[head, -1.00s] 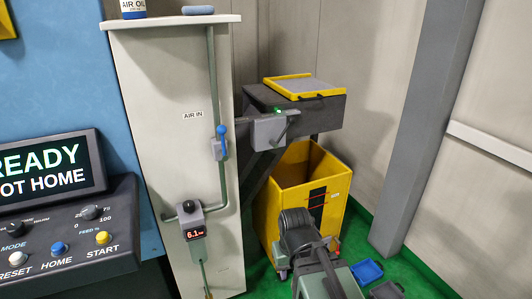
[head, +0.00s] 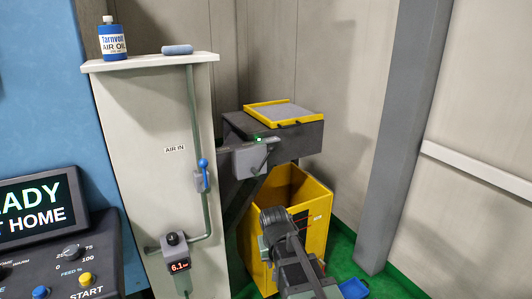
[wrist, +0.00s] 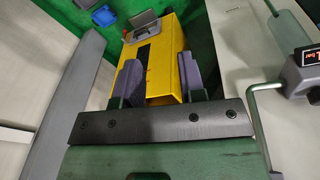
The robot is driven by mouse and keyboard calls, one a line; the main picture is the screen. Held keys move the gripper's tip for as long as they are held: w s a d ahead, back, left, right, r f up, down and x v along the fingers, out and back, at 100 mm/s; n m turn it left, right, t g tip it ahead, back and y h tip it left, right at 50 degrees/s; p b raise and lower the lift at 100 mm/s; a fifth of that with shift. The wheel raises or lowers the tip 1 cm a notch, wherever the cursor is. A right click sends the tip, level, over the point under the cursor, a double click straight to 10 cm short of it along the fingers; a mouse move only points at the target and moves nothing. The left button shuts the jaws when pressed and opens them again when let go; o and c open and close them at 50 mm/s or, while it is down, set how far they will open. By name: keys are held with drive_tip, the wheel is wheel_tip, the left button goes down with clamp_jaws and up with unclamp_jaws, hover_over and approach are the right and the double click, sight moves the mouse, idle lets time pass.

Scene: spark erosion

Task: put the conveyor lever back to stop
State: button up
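The conveyor lever is a thin dark handle (head: 266,158) on a grey switch box (head: 248,160) with a lit green lamp, in the head view. The box is at the end of the dark conveyor (head: 290,140), just right of the white cabinet. My gripper shows in the wrist view (wrist: 158,82), its two purple-grey fingers apart with nothing between them. In the head view my arm's end is in front of the yellow bin, below the lever and apart from it; its fingertips cannot be made out there. I cannot make out the lever in the wrist view.
The white cabinet (head: 140,130) carries a blue-handled air valve (head: 203,176) and a gauge (head: 178,265). A grey post (head: 392,150) rises at right.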

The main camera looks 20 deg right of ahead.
drive_tip(key=w+d+r+m+t+h+p, duration=0.1)
drive_tip(key=w+d+r+t, duration=0.15)
drive_tip(key=w, duration=0.45)
drive_tip(key=w+d+r+m+t+h+p, duration=0.1)
drive_tip(key=w+r+m, duration=0.15)
drive_tip(key=w, duration=0.55)
drive_tip(key=w+d+r+m+t+h+p, duration=0.1)
drive_tip(key=w+d+r+t, duration=0.1)
drive_tip(key=w+r, duration=0.35)
drive_tip(key=m+t, duration=0.4)
drive_tip(key=t, duration=0.3)
approach(266, 159)
drive_tip(key=shift+g, duration=0.35)
drive_tip(key=b+x, duration=0.1)
drive_tip(key=x, duration=0.2)
drive_tip(key=b+x, duration=0.2)
drive_tip(key=x, duration=0.2)
drive_tip(key=b+x, duration=0.1)
drive_tip(key=x, duration=0.2)
drive_tip(key=shift+w+r+b, duration=0.15)
drive_tip(key=shift+w+b, duration=0.15)
drive_tip(key=shift+w, duration=0.2)
drive_tip(key=shift+s, duration=0.1)
clamp_jaws()
